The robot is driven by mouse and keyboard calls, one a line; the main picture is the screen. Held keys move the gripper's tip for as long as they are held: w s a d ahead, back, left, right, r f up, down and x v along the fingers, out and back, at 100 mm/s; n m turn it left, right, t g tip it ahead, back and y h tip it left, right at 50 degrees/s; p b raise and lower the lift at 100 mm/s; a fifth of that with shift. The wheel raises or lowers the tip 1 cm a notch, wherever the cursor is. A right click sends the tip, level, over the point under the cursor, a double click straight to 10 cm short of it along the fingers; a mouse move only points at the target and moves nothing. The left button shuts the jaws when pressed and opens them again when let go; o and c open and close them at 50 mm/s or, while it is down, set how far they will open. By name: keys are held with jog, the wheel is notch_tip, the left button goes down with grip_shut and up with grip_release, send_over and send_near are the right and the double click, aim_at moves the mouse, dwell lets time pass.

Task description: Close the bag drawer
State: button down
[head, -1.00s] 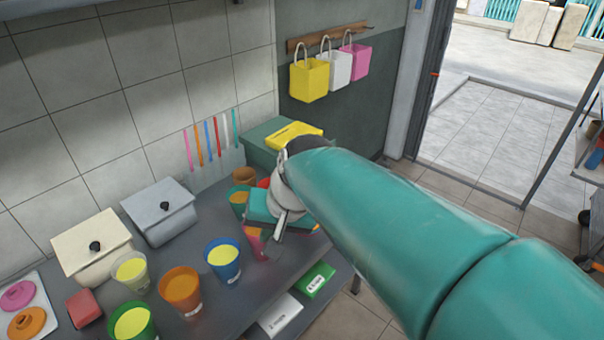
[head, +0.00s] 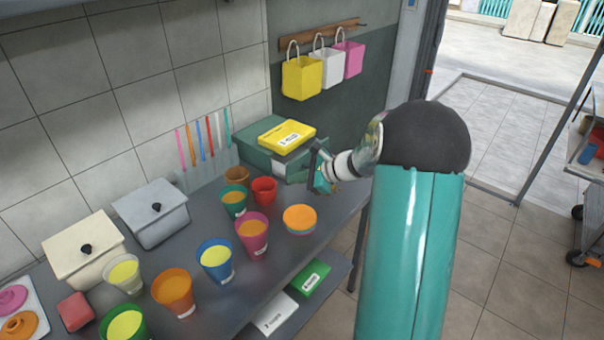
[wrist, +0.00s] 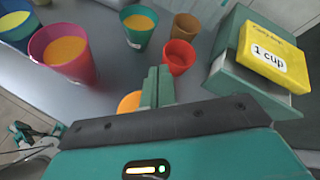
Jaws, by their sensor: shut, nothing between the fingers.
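A green box (head: 256,135) stands at the back right end of the counter, with a yellow pack (head: 286,136) on top. In the wrist view the yellow pack (wrist: 273,53) reads "1 cup". A green drawer part (wrist: 250,93) juts out below it toward my side; a pale strip shows inside. How far it is out is hard to tell. My gripper (head: 318,168) is at the right of the box, close to the drawer front. Its fingers are together and empty in the wrist view (wrist: 158,75), left of the drawer. I cannot tell whether it touches.
An orange-topped round stack (head: 299,219) is near the front edge. Three bags, one yellow (head: 302,78), hang behind. Open floor lies right of the counter.

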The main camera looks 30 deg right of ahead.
aim_at(288, 165)
jog(key=d+f+m+t+h, duration=0.1)
jog(key=d+f+m, duration=0.2)
jog(key=d, duration=0.2)
jog(key=w+d+f+m+t, duration=0.1)
jog(key=d+f+m+t, duration=0.1)
jog(key=d, duration=0.3)
jog(key=d+f+m+t+h, duration=0.1)
jog(key=d+f+m, duration=0.2)
jog(key=d+f, duration=0.1)
jog(key=shift+w+d+f+m+h, duration=0.3)
jog(key=shift+d+f+m, duration=0.1)
jog(key=shift+d, duration=0.2)
jog(key=x, duration=0.8)
jog(key=r+x, duration=0.1)
jog(key=x, duration=0.3)
jog(key=shift+w+a, duration=0.1)
jog(key=shift+w, duration=0.2)
jog(key=shift+w+a, duration=0.2)
jog(key=shift+w, duration=0.45)
jog(key=w+a, duration=0.1)
jog(key=w, duration=0.4)
jog(key=w+a, duration=0.1)
jog(key=w, duration=0.1)
jog(key=shift+w+a, duration=0.2)
jog(key=shift+a, duration=0.1)
jog(key=shift+w+a+r, duration=0.15)
jog(key=shift+w+r, duration=0.05)
jog(key=shift+w, duration=0.1)
jog(key=shift+w+a+r, duration=0.1)
jog(key=shift+w, duration=0.05)
